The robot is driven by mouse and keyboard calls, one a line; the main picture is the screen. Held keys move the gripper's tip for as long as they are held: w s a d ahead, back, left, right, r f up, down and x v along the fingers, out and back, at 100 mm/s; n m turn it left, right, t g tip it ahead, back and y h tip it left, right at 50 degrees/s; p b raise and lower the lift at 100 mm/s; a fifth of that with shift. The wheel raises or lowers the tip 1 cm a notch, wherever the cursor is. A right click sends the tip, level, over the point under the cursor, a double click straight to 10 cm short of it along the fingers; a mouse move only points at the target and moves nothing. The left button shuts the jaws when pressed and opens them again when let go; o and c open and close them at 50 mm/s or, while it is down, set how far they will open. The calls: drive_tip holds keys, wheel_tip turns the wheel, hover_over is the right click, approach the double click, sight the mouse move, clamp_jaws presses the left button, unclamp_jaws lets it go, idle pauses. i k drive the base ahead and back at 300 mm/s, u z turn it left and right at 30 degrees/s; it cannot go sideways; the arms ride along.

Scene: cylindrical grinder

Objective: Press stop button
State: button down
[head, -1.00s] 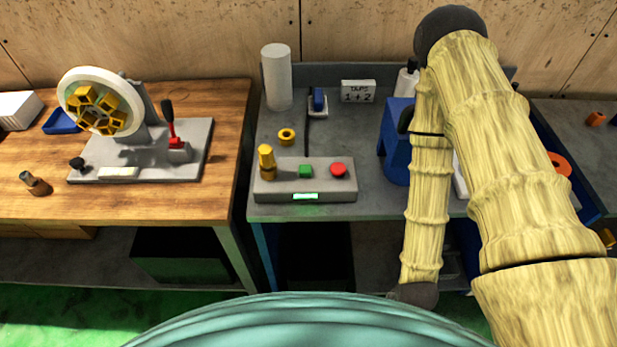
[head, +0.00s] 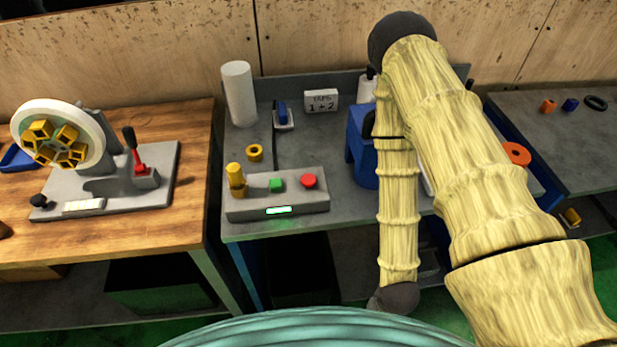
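The grey control box (head: 300,203) sits at the front of the grey bench. On its top are a red button (head: 308,181), a green button (head: 276,185) and a yellow knob-like piece (head: 236,178) at the left end. A small green display (head: 278,210) is lit on its front face. The red button is in plain sight with nothing over it. My arm is folded to the right of the box, in front of the blue machine. My gripper is not visible; only arm links show.
A blue machine (head: 361,150) stands right of the box, partly behind my arm. A yellow ring (head: 255,152), a white cylinder (head: 239,93) and a sign (head: 320,101) are behind the box. A wooden bench (head: 150,228) with a wheel fixture (head: 60,135) is at left.

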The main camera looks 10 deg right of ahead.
sight(307, 180)
drive_tip(key=u, duration=0.8)
drive_tip(key=k, duration=0.75)
drive_tip(key=z, duration=0.25)
